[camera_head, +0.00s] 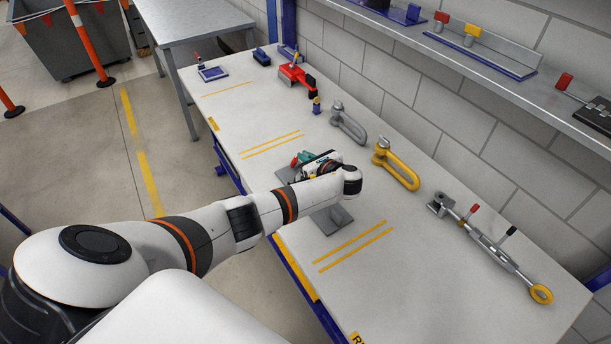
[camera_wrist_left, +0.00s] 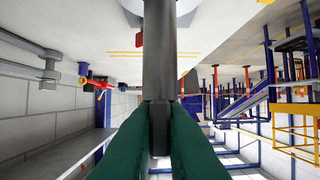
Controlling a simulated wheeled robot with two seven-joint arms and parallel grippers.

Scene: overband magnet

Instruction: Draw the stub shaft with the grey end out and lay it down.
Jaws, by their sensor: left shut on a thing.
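My left gripper (camera_head: 304,162) is over the middle of the workbench, partly hidden behind my own wrist in the head view. In the left wrist view its two green fingers (camera_wrist_left: 160,135) are closed on a dark grey shaft (camera_wrist_left: 160,60), which I take for the stub shaft. The shaft runs up the picture to a pale rounded part (camera_wrist_left: 185,8) at the top edge. I cannot tell whether it is still seated there. In the head view the arm hides the shaft. Grey plates (camera_head: 331,219) show on the bench under the arm. My right gripper is not in view.
On the workbench (camera_head: 430,270) stand a grey shackle (camera_head: 348,122), a yellow shackle (camera_head: 399,168), a turnbuckle (camera_head: 490,248) and a red tool (camera_head: 297,76). A shelf (camera_head: 470,55) runs along the wall. Bench surface with yellow stripes (camera_head: 352,248) is clear near the front.

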